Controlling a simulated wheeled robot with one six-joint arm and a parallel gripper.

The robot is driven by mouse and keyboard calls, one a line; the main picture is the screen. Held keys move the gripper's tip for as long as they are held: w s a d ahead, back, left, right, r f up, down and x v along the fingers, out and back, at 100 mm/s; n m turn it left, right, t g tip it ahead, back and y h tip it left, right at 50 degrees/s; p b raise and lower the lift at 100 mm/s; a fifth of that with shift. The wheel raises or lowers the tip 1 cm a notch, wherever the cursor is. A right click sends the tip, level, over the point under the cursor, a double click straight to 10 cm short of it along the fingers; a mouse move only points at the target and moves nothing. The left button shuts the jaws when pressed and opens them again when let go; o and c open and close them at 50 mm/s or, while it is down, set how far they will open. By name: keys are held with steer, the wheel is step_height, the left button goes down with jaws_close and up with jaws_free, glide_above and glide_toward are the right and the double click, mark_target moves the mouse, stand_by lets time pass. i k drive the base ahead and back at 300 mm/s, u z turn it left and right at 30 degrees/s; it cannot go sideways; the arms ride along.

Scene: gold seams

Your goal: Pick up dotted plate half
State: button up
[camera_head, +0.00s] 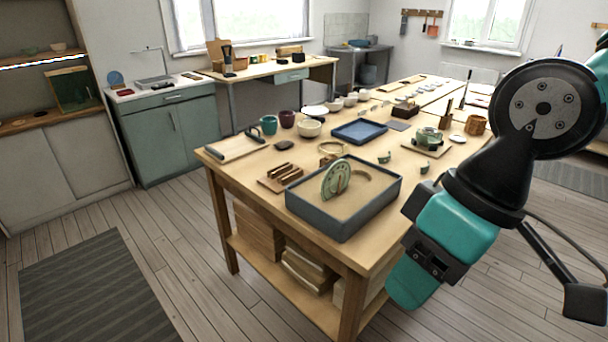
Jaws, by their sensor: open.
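A pale green plate half (336,180) with a patterned face stands on edge in the sand-coloured fill of a grey-blue tray (341,224). I cannot make out clear dots at this size. Its lower edge meets the fill. The tray sits at the near corner of the wooden worktable (252,178). My gripper (421,262), at the teal and black end of my arm, is open, right of the tray and apart from the plate half. Its fingertips do not show clearly.
A wooden slotted rack (281,177) stands close left of the tray, and a tan ring (331,148) lies behind it. A blue tray (359,131), bowls and a green device (428,139) stand farther back.

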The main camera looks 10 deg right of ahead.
mark_target(343, 167)
steer(key=z, duration=0.2)
steer(key=i, duration=1.15)
steer(key=u, duration=0.35)
